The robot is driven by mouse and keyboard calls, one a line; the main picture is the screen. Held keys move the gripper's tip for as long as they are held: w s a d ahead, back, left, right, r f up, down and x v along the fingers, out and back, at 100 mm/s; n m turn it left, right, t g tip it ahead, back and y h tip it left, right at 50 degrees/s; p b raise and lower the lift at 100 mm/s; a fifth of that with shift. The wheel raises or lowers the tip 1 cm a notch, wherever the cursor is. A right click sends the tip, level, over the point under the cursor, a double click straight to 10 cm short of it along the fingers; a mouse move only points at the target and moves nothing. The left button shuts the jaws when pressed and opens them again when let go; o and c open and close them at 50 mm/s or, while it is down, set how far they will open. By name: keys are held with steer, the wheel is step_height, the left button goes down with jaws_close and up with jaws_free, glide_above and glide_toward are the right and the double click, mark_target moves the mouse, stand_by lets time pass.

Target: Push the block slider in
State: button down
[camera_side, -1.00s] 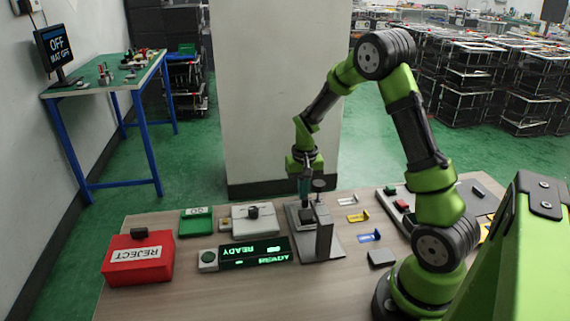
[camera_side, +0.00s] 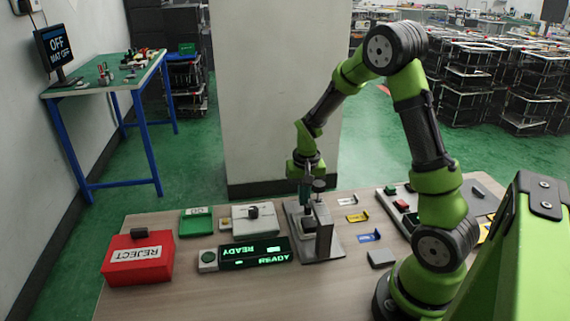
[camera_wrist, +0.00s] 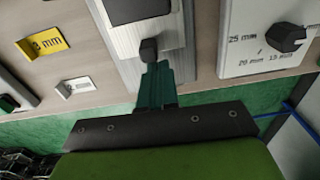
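The slide fixture (camera_side: 333,247) is a grey metal plate with an upright post, standing mid-table in the side view. A black block (camera_wrist: 138,8) lies on its metal rail (camera_wrist: 118,38) at the top of the wrist view. A small dark knob (camera_wrist: 148,48) stands on the rail between that block and my fingertips. My gripper (camera_wrist: 157,70) has its teal fingers together, with the tips at or just short of the knob; I cannot tell whether they touch. In the side view my gripper (camera_side: 306,196) points down over the fixture, and its tips are partly hidden by the post.
A pale box with a black knob (camera_side: 253,211) and millimetre marks stands left of the fixture. The READY display (camera_side: 255,253), green box (camera_side: 196,222) and red REJECT box (camera_side: 138,259) are further left. Yellow (camera_side: 357,217) and blue (camera_side: 369,236) gauges lie to the right.

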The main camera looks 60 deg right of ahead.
mark_target(309, 207)
steer(key=shift+s+a+f+g, duration=0.2)
steer(key=shift+s+a, duration=0.25)
steer(key=shift+s, duration=0.4)
steer(key=shift+s+a+f+g, duration=0.15)
steer(key=shift+s+a, duration=0.3)
steer(key=shift+s, duration=0.35)
steer(key=shift+w+d, duration=0.1)
steer(key=shift+w, duration=0.2)
steer(key=shift+w+r, duration=0.1)
steer(key=shift+r, duration=0.2)
steer(key=shift+w+d+r, duration=0.1)
steer(key=shift+w+r, duration=0.05)
steer(key=shift+r, duration=3.65)
